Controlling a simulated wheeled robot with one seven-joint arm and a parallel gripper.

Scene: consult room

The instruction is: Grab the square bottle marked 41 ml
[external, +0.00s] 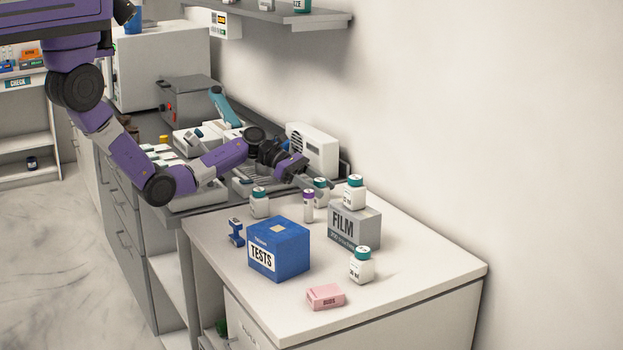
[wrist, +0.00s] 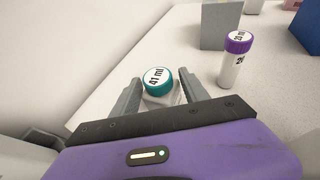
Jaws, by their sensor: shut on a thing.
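The square bottle marked 41 ml (wrist: 158,82) has a teal cap with a white label on top and a pale body. In the wrist view it stands between the two fingers of my gripper (wrist: 160,92), which is shut on it. In the external view the bottle (external: 320,187) is at the back of the white counter, left of the grey FILM box. My gripper (external: 318,186) reaches it there from the left. The bottle's lower body is mostly hidden by my gripper in the wrist view.
A purple-capped vial (external: 308,206) stands close by. The FILM box (external: 354,226) carries another teal-capped bottle (external: 354,191). Similar bottles stand at left (external: 259,203) and front (external: 361,265). A blue TESTS box (external: 279,246) and pink box (external: 325,297) are nearer. The right counter is clear.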

